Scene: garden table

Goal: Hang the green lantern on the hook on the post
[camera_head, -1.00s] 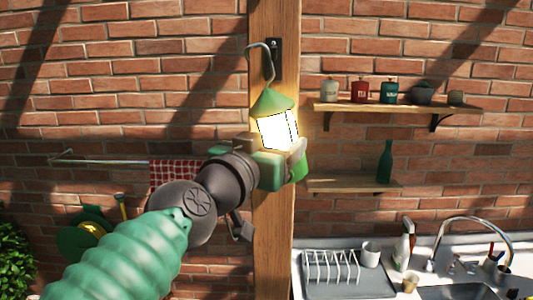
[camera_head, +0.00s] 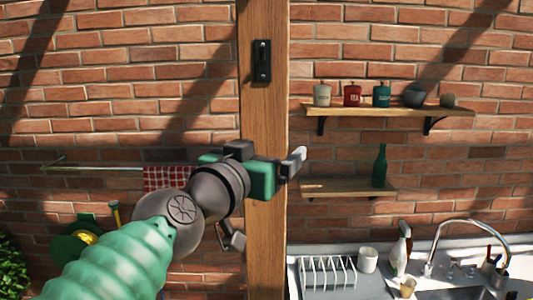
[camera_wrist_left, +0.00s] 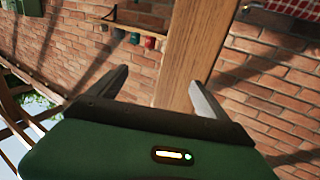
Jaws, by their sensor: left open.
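The green lantern is in neither current view. The wooden post (camera_head: 263,125) stands upright in the middle of the head view, with a dark metal hook fitting (camera_head: 261,61) near its top; nothing hangs on it. My left gripper (camera_head: 284,160) is in front of the post, below the hook, with nothing visible in it. In the left wrist view, my left gripper (camera_wrist_left: 157,84) has its two dark fingers spread apart and empty, with the post (camera_wrist_left: 192,50) beyond them. My right gripper is in neither view.
A brick wall (camera_head: 110,100) stands behind. To the right are an upper shelf (camera_head: 390,110) with jars, a lower shelf (camera_head: 345,188) with a green bottle (camera_head: 379,166), and a sink counter (camera_head: 340,250). A checked towel (camera_head: 166,179) hangs left of the post.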

